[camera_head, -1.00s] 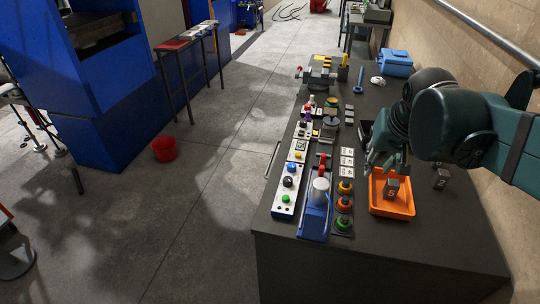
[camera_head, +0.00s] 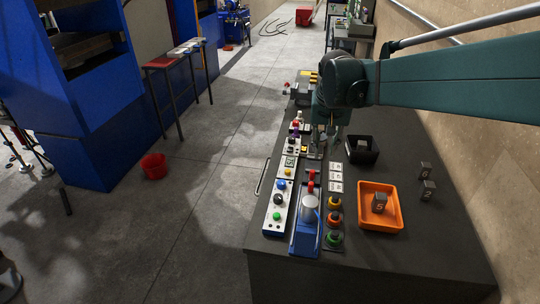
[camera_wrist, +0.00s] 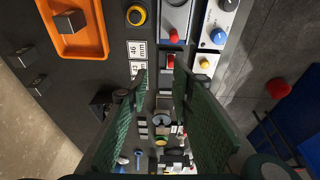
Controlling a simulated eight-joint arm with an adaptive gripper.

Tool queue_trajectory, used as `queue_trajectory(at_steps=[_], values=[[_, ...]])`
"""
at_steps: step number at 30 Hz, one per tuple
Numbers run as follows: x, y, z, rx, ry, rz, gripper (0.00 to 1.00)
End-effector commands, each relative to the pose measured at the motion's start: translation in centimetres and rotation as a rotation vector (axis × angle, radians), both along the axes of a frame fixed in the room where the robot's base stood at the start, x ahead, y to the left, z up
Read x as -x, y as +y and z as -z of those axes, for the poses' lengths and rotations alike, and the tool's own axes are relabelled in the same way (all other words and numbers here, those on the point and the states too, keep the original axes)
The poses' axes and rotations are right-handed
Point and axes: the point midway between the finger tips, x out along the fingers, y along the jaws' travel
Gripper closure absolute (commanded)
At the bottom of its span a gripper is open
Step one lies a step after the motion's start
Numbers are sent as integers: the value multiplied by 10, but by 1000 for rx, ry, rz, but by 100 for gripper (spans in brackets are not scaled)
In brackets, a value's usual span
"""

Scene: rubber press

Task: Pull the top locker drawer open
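The dark locker (camera_head: 400,255) has a top crowded with controls. A pale bar handle (camera_head: 262,177) sticks out along its left side, and I take it to be the top drawer's handle. The drawer front is hidden by the steep view, and I see no gap of an open drawer. My gripper (camera_head: 325,143) is above the locker top, to the right of the handle and apart from it. In the wrist view my gripper (camera_wrist: 160,78) has its two green fingers apart with nothing between them, so it is open. The handle is not clear in the wrist view.
A control strip with buttons (camera_head: 279,205), a blue press-like device (camera_head: 307,225) and an orange tray (camera_head: 363,217) with a numbered cube (camera_head: 380,202) stand on top. A black bin (camera_head: 361,151) is right of my gripper. Floor left of the locker is clear up to a red bucket (camera_head: 154,166).

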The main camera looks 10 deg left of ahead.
Motion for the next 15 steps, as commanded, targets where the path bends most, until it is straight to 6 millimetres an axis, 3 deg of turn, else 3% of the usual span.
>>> queue_trajectory(at_steps=[15], values=[[-66, 77, 37, 37, 80, 5, 77]])
